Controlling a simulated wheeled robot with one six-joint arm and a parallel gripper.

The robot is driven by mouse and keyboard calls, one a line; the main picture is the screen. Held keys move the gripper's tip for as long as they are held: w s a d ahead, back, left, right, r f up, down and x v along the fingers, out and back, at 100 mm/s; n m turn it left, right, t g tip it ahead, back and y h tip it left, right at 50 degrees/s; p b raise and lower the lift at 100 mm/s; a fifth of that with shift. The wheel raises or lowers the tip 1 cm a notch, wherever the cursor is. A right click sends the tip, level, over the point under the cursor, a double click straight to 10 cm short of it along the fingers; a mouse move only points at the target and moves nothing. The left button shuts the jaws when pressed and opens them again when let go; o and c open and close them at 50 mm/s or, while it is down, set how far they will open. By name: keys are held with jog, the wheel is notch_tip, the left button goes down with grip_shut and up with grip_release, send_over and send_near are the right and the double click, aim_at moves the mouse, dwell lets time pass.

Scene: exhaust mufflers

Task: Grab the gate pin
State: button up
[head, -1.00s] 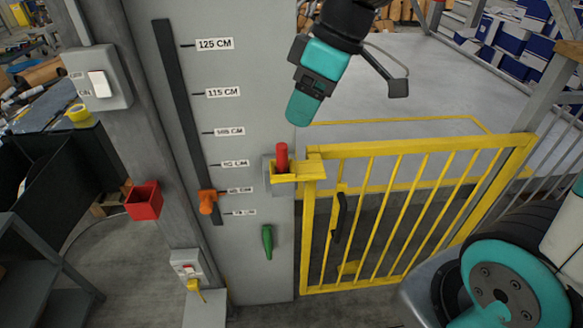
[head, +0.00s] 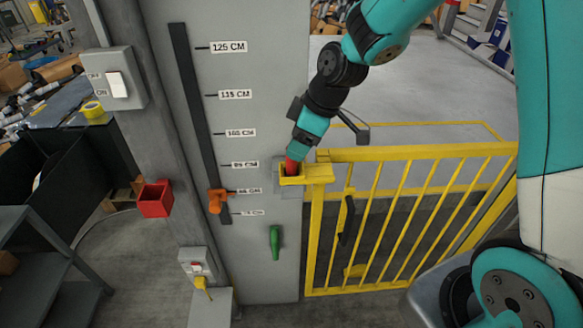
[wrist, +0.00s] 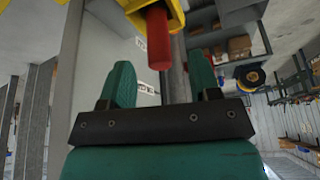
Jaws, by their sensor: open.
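The red gate pin (head: 291,167) stands in the yellow latch bracket (head: 318,174) at the gate's post side, its upper part partly covered by my gripper (head: 296,152). My gripper reaches down from the upper right to the pin's top. In the wrist view my gripper (wrist: 162,70) is open, with a green finger on each side. The pin (wrist: 158,40) comes from the yellow bracket (wrist: 140,12) at the top, and its free end lies between the fingertips. Gaps show on both sides, so the fingers are not closed on it.
The yellow gate (head: 410,154) is right of the grey post (head: 255,120). On the post are an orange slider (head: 217,201) and a green handle (head: 275,242). A red box (head: 156,199) and a switch box (head: 115,78) are on the left.

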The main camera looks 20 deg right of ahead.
aim_at(292, 171)
jog(key=shift+p+x, duration=0.7)
jog(key=shift+x, duration=1.65)
jog(key=shift+d, duration=0.1)
grip_shut()
